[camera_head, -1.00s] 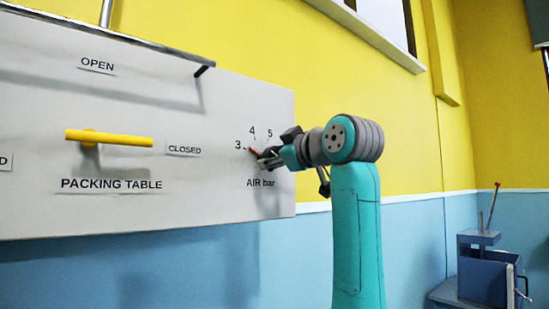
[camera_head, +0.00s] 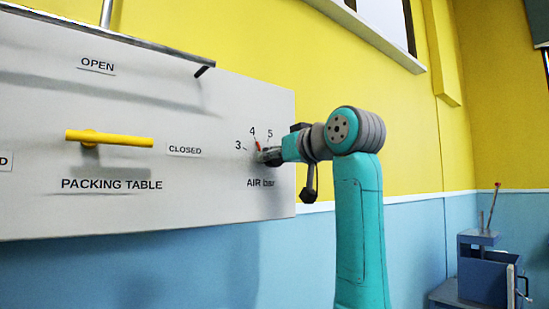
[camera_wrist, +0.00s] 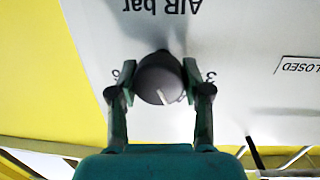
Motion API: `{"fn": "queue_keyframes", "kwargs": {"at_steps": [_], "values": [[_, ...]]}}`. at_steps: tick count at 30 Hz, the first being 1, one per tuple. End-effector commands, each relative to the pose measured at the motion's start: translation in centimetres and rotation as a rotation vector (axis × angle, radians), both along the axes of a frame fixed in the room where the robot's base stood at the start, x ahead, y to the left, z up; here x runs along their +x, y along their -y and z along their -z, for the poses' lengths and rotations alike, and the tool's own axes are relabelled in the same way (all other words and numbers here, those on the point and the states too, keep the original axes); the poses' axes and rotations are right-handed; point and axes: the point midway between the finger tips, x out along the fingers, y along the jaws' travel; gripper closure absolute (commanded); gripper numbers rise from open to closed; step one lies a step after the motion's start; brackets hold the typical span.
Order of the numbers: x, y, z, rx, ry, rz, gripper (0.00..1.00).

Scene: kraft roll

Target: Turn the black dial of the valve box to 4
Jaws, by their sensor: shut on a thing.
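The black dial (camera_wrist: 158,75) of the valve box (camera_head: 215,200) sits between the two fingers of my gripper (camera_wrist: 160,95) in the wrist view. The fingers are shut on it from both sides. A pale mark on the dial's face points down and slightly right in that upside-down view. In the head view my gripper (camera_head: 270,155) covers most of the dial. A red pointer (camera_head: 258,146) shows there, with its tip just below the 4 tick. The 3, 4 and 5 labels are readable around it.
A yellow lever (camera_head: 110,138) sticks out on the panel to the left, between OPEN and CLOSED labels. A metal rail (camera_head: 120,40) runs along the panel's top. A blue machine (camera_head: 485,265) stands at the far right.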

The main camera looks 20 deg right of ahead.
Motion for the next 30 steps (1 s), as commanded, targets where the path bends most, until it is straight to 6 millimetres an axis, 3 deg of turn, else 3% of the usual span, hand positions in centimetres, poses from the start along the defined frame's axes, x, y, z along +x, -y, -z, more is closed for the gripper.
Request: {"fn": "queue_keyframes", "kwargs": {"at_steps": [15,16,18,30], "values": [[0.08,0.04,0.15,0.018,-0.011,0.001,0.86],[0.08,0.04,0.15,0.018,-0.012,0.001,0.44],[0.06,0.03,0.13,0.018,-0.011,0.001,0.27],[-0.37,0.17,-0.03,0.019,-0.007,0.0,0.26]]}}
